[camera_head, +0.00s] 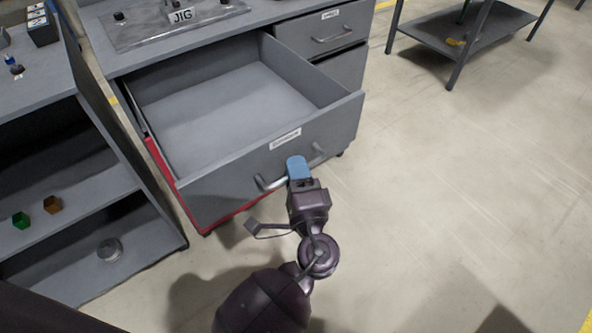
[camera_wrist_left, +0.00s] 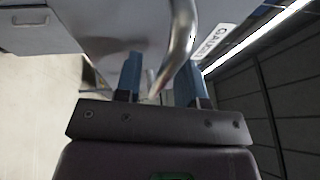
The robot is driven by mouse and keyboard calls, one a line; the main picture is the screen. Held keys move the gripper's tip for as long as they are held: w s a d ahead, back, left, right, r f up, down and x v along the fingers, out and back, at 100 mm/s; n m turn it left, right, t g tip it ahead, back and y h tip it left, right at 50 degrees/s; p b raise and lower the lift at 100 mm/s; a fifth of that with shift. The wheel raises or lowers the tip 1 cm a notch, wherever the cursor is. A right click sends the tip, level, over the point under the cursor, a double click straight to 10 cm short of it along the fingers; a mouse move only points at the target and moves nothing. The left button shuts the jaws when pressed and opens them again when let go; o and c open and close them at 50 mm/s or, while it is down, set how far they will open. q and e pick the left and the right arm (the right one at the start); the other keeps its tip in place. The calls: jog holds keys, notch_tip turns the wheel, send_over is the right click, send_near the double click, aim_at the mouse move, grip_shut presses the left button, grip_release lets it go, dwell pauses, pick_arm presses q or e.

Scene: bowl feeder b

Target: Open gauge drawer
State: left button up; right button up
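The gauge drawer (camera_head: 230,172) is pulled far out of the grey workbench, and its inside is empty. Its front carries a white label (camera_head: 285,139); part of it, reading "GAUG", shows in the left wrist view (camera_wrist_left: 215,42). A metal bar handle (camera_head: 271,184) is on the drawer front and curves down between the fingers in the left wrist view (camera_wrist_left: 183,35). My left gripper (camera_head: 298,168) is at the middle of the handle, its blue fingers (camera_wrist_left: 160,78) apart on either side of the bar, with a gap showing. My right gripper is not in view.
A jig plate (camera_head: 150,30) lies on the bench top. A smaller closed drawer (camera_head: 322,36) is to the right. A shelf unit (camera_head: 95,215) with small cubes and a round metal part stands at left. The floor (camera_head: 450,170) at right is clear up to a low dark table (camera_head: 480,25).

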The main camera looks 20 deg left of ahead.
pick_arm(q)
jog(key=v, duration=1.1)
jog(key=shift+w, duration=0.1)
dwell(0.5)
